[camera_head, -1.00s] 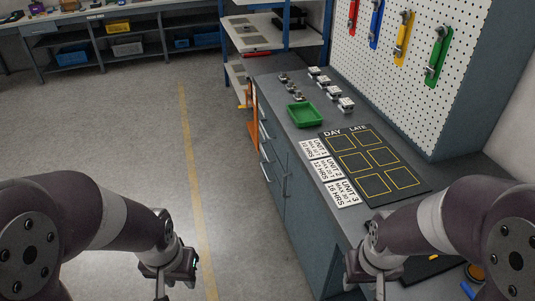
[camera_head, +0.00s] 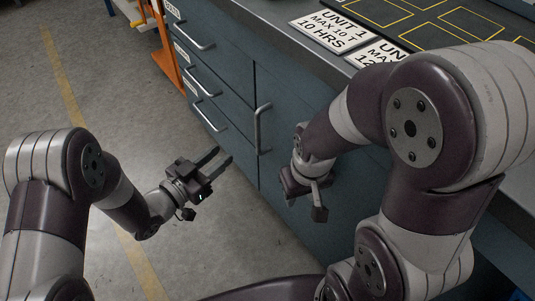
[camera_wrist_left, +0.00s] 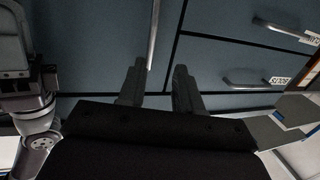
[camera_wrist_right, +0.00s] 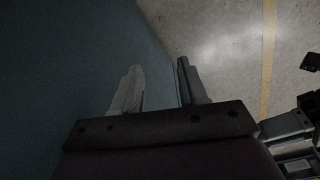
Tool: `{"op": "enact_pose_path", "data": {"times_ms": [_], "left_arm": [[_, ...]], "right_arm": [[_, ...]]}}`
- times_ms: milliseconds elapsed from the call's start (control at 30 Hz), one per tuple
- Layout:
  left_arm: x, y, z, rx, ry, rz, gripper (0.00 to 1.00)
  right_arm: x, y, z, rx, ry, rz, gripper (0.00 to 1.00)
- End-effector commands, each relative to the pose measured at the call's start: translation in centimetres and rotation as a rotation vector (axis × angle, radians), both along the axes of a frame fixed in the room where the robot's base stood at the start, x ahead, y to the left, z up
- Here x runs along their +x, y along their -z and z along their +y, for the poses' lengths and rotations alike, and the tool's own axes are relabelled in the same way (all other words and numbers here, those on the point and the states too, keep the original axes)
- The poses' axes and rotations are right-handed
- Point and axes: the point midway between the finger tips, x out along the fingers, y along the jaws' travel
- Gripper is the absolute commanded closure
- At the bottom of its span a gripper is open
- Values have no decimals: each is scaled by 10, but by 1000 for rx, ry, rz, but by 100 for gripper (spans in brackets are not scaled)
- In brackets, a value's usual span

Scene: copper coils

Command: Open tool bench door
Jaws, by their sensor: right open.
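The tool bench door (camera_head: 285,155) is a blue-grey panel, shut, with an upright metal bar handle (camera_head: 260,128) near its left edge. The handle also shows in the left wrist view (camera_wrist_left: 153,35), running down toward the gap between the fingers. My left gripper (camera_head: 223,157) is open and empty, pointing at the bench front, left of the handle and apart from it. My right gripper (camera_head: 305,206) is open and empty, right of the handle in front of the door, fingers pointing down. The right wrist view shows its fingers (camera_wrist_right: 158,68) beside a blue-grey surface, with floor beyond.
Drawers with horizontal handles (camera_head: 194,37) are left of the door. An orange frame (camera_head: 165,50) stands beyond them. The bench top holds label cards (camera_head: 332,30) and a dark mat with yellow squares (camera_head: 430,22). The floor (camera_head: 90,90) at left is clear.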

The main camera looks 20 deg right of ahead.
Motion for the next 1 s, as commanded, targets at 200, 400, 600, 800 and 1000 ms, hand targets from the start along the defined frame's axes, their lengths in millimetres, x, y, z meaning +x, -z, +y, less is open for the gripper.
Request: {"op": "enact_pose_path", "data": {"times_ms": [200, 400, 600, 800, 1000], "left_arm": [[2, 12, -23, -49, 40, -22, 66], [29, 13, -68, -48, 38, -23, 66], [51, 12, -101, -46, 34, -20, 66], [58, 8, -113, -47, 33, -19, 66], [59, 7, -113, -46, 32, -18, 66]], "right_arm": [[0, 23, 0, 0, 0, -2, 57], [0, 47, 0, 0, 0, -2, 57], [0, 64, 0, 0, 0, -1, 57], [0, 67, 0, 0, 0, -1, 57], [0, 66, 0, 0, 0, -1, 57]]}}
